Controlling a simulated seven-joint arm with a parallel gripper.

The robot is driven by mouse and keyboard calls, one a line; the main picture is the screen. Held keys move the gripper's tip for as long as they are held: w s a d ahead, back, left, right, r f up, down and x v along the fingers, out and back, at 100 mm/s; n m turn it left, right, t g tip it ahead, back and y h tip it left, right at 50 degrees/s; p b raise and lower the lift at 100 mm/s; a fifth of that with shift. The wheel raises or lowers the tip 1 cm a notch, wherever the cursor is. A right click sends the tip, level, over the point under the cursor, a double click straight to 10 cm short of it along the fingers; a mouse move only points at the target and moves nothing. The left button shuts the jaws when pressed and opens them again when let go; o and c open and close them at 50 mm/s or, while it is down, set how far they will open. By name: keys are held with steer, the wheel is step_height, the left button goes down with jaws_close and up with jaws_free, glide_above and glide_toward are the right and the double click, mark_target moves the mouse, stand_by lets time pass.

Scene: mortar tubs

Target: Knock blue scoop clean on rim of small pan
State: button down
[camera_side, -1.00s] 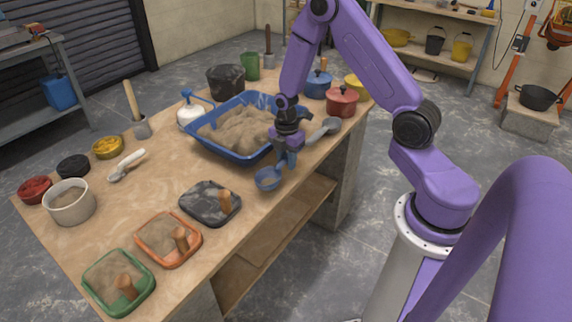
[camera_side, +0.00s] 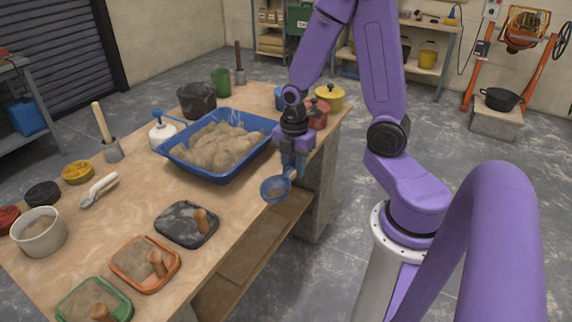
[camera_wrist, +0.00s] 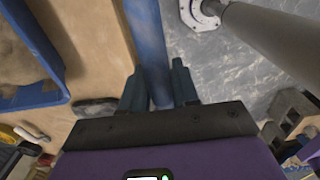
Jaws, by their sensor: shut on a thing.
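My gripper (camera_side: 292,168) is shut on the handle of the blue scoop (camera_side: 274,189). In the wrist view the blue handle (camera_wrist: 147,40) runs between the two fingers of my gripper (camera_wrist: 158,85). The scoop's bowl hangs at the table's front edge, in front of the blue tub. Some duller colour shows inside the bowl; I cannot tell how much mortar clings there. A small round pale pan (camera_side: 39,233) with grey contents stands at the table's left end, well apart from the scoop.
The blue tub (camera_side: 176,158) full of mortar stands behind my gripper. Black (camera_side: 180,236), orange (camera_side: 130,283) and green (camera_side: 72,309) trays line the front edge. A white-handled scoop (camera_side: 99,190) lies at left. Lidded pots stand at the right end. Bare wood lies mid-table.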

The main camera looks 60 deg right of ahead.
steer(key=shift+s+a+r, duration=0.15)
steer(key=shift+s+r, duration=0.15)
steer(key=shift+s, duration=0.3)
steer(key=w+d+r+m+g+h, duration=0.1)
steer(key=w+d+r+m, duration=0.4)
steer(key=w+d, duration=0.4)
steer(key=w+d+r+m+g, duration=0.1)
steer(key=w+d+r+m, duration=0.1)
steer(key=w+d+m, duration=0.75)
steer(key=shift+s+d+f+n, duration=0.35)
steer(key=shift+f+n, duration=0.05)
steer(key=shift+f, duration=0.25)
steer(key=shift+s+d+f+n, duration=0.35)
steer(key=shift+d+f, duration=0.05)
steer(key=shift+f, duration=0.25)
steer(key=shift+s+d+f+n, duration=0.35)
steer(key=shift+f+n, duration=0.05)
steer(key=shift+f, duration=0.25)
step_height(320, 180, down, 7)
step_height(320, 180, up, 7)
steer(key=shift+r, duration=0.1)
